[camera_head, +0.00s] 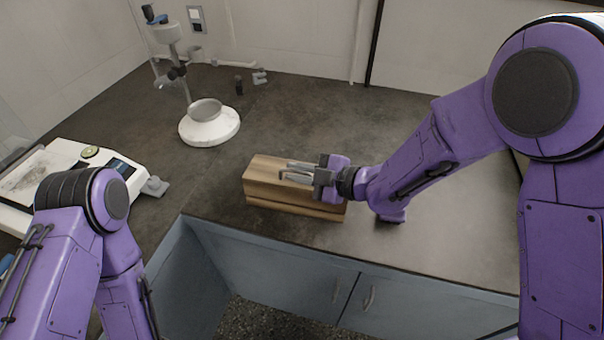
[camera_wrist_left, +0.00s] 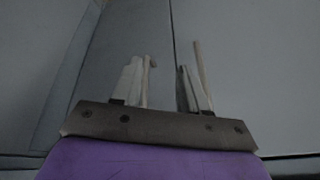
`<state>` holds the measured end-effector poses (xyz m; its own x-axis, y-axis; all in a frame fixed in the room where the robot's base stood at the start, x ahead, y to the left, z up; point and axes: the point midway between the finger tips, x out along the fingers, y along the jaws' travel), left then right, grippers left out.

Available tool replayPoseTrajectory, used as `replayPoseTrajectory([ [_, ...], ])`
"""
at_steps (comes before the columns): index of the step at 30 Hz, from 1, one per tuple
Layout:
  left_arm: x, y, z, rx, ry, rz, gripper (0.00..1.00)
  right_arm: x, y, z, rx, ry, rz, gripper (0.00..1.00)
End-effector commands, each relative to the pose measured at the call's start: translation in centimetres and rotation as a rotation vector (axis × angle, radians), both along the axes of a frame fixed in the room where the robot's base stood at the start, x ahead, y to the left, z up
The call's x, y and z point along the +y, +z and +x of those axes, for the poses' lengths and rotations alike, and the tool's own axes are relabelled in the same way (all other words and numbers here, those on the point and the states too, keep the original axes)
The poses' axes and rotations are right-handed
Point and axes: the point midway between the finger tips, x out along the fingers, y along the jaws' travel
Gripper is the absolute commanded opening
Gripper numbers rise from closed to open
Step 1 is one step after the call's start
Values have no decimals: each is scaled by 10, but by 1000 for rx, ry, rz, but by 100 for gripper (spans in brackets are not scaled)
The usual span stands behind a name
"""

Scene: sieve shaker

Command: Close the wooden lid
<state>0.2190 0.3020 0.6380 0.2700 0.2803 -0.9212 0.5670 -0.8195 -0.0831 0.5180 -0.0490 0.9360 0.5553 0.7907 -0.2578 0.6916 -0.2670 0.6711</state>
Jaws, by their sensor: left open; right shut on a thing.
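A wooden box (camera_head: 290,207) stands on the dark counter near its front edge. Its wooden lid (camera_head: 266,168) lies over the top, with a dark seam between lid and body; I cannot tell whether a small gap is left. My right gripper (camera_head: 300,172) is at the lid's top from the right, its fingers pointing left. It is shut on the lid, though the grip itself is small in view. My left gripper (camera_wrist_left: 163,85) shows in the left wrist view, open and empty, before grey cabinet panels. It is hidden in the head view.
A white sieve shaker stand (camera_head: 210,127) with a metal bowl is at the back left. A white scale-like device (camera_head: 75,165) sits at the left. Cabinet doors (camera_head: 355,290) are below the counter edge. The counter right of the box is mostly clear, under my right arm.

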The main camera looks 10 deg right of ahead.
Motion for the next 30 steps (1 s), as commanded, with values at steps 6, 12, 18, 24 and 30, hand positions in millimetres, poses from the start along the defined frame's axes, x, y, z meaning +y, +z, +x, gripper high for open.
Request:
replayPoseTrajectory([
  [6, 0, -9, 0, 0, 0, 0, 43, 3, -8, -2, 3, -1, 1, 0],
  [12, 0, -11, 0, 0, 0, 0, 43, 2, -11, -3, 5, -2, -1, 0],
  [18, 0, -11, 0, 0, 0, 0, 43, 3, -12, -4, 9, -1, -3, 0],
  [24, 0, -12, 0, 0, 0, 0, 43, 3, -14, -5, 12, 1, -5, 0],
  [30, 0, -12, 0, 0, 0, 0, 43, 3, -14, -5, 12, 1, -5, 21],
])
